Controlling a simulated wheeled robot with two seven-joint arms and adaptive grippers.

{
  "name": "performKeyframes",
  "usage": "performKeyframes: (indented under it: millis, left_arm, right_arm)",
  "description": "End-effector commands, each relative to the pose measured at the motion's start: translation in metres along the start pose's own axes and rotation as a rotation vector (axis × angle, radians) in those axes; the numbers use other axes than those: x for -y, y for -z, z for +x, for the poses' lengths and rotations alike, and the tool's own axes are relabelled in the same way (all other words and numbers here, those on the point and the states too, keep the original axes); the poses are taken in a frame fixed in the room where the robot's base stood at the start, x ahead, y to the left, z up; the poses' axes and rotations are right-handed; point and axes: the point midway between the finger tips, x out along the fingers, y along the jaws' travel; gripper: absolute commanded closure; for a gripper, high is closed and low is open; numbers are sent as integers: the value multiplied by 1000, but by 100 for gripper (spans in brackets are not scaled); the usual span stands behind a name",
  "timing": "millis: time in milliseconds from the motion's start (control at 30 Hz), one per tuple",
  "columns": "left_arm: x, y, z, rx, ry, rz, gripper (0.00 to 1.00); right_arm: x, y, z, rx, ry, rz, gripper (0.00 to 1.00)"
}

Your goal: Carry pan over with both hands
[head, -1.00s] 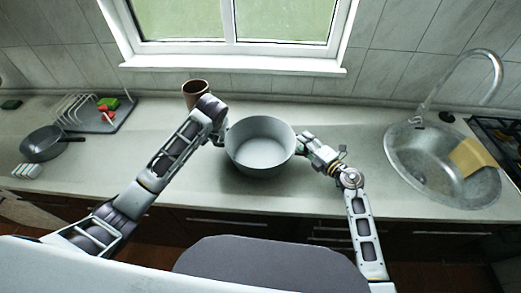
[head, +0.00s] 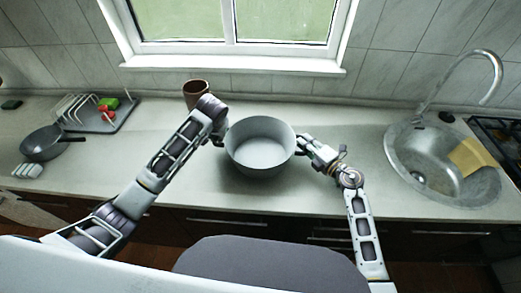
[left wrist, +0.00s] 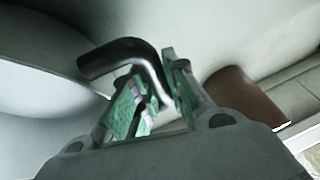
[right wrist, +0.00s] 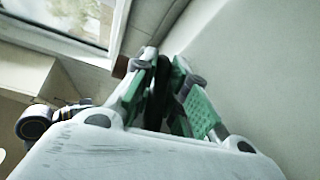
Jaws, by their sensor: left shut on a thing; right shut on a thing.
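The pan (head: 262,152) is a grey, empty, deep round pot with two side handles, upright over the middle of the counter. Whether its base touches the counter is hard to tell. My left gripper (head: 221,138) is at its left side, and the left wrist view shows the fingers (left wrist: 158,98) closed around the dark curved handle (left wrist: 120,52). My right gripper (head: 302,145) is at the pan's right side. In the right wrist view its fingers (right wrist: 163,85) are closed on a dark handle, mostly hidden between the pads.
A brown cup (head: 195,91) stands behind my left gripper, near the wall. A dish rack (head: 92,112) and a small frying pan (head: 42,143) are at the left. A sink (head: 432,185) with a tap is at the right. Counter between pan and sink is clear.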

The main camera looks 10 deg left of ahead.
Motion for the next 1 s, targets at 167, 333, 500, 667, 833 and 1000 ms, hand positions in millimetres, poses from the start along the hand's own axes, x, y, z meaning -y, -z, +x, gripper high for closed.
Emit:
performKeyframes:
  millis: [167,333,500,667,833,1000]
  left_arm:
    - [0,2,-1,-5,-1,-1,100]
    - [0,2,-2,-5,-2,-1,100]
    - [0,3,-4,-6,-2,-1,100]
    - [1,5,-9,-7,-3,-1,100]
    - [2,8,-15,-7,-3,-1,100]
    - [3,10,-20,-7,-4,-1,100]
  right_arm:
    - [1,3,0,-5,2,3,100]
    - [0,3,0,-6,1,4,100]
    - [-3,3,0,-7,1,4,100]
    - [-8,2,0,-8,0,3,100]
    - [-15,1,-1,-8,-2,3,100]
    - [-22,1,-1,-9,-3,3,100]
